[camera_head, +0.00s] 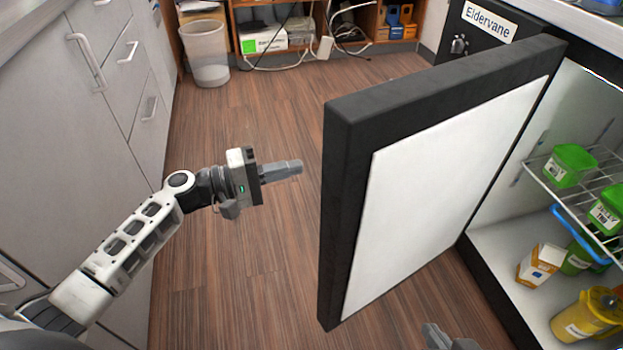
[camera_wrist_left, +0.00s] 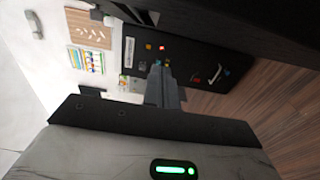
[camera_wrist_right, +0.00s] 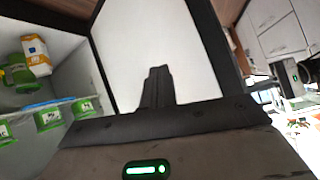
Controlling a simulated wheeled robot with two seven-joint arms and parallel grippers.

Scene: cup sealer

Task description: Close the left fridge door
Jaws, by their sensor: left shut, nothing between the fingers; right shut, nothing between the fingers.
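The left fridge door (camera_head: 440,180) stands wide open, a thick black slab with a white inner panel. Its inner side also shows in the right wrist view (camera_wrist_right: 150,45). The fridge interior (camera_head: 500,240) lies open to the right of the door. My left gripper (camera_head: 298,167) is shut and empty, to the left of the door's free edge and apart from it, on its outer side. My right gripper (camera_head: 437,335) is shut and empty at the bottom of the head view, on the inner side of the door. Whether it touches the panel is unclear.
A wire shelf (camera_head: 570,190) holds green tubs (camera_head: 570,166). An orange and white carton (camera_head: 541,264) and a yellow container (camera_head: 588,316) stand on the fridge floor. Grey drawers (camera_head: 75,110) line the left, with a waste bin (camera_head: 204,55) behind. The wooden floor between is clear.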

